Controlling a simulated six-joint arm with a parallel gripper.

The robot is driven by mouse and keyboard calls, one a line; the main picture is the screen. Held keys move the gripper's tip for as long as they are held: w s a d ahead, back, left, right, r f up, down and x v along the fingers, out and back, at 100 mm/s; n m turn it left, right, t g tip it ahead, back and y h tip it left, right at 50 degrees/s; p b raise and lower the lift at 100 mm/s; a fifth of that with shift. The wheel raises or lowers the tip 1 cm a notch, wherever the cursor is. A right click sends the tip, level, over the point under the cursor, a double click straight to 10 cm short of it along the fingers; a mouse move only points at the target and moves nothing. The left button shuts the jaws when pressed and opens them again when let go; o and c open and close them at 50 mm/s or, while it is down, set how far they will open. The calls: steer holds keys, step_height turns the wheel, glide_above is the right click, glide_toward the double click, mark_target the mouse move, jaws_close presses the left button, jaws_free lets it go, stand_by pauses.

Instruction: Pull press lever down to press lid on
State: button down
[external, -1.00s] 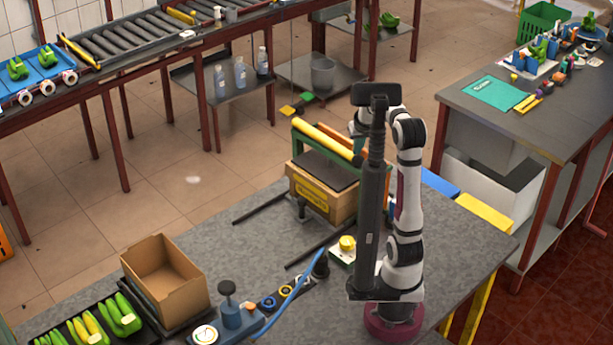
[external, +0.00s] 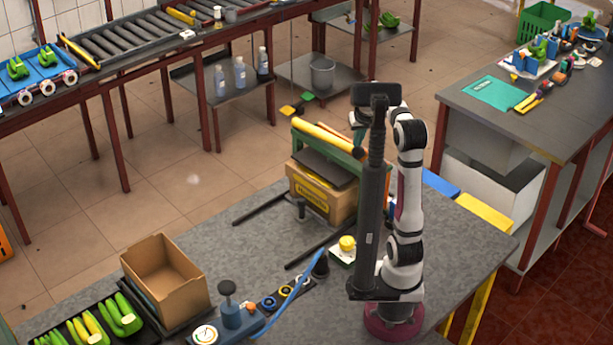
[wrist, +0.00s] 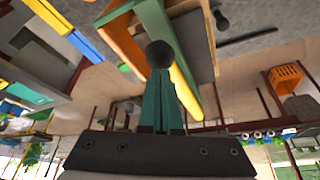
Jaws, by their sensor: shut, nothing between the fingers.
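The press stands at the table's back edge in the external view, with a green frame (external: 345,163) and a long yellow roller or bar (external: 322,138). A black round knob (external: 358,153) is at its right end. Below is a cardboard box (external: 318,198) with a yellow label and a dark plate (external: 325,168) over its top. In the wrist view my gripper (wrist: 160,75) has its green fingers together and empty, tips at the black knob (wrist: 160,53). Whether they touch it cannot be told. My arm hides part of the press's right side.
An open cardboard box (external: 165,280) and a tray of green and yellow bananas (external: 90,328) are at the front left. A blue gauge device (external: 232,315) and a yellow button (external: 347,243) are on the table. Dark rails (external: 262,206) lead from the box.

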steer(key=shift+r, duration=2.45)
steer(key=s+d+f+m+g, duration=0.1)
steer(key=s+d+f+m, duration=0.1)
steer(key=s, duration=0.7)
steer(key=s+d+f+m+g, duration=0.2)
steer(key=s+f, duration=0.4)
steer(key=s, duration=0.4)
steer(key=s+d+f+m+g, duration=0.1)
steer(key=s+d+f+m, duration=0.2)
steer(key=s, duration=0.6)
steer(key=shift+s+d+f+m+g+y, duration=0.15)
steer(key=shift+d+f+m+g+y, duration=0.15)
steer(key=shift+f+m, duration=0.55)
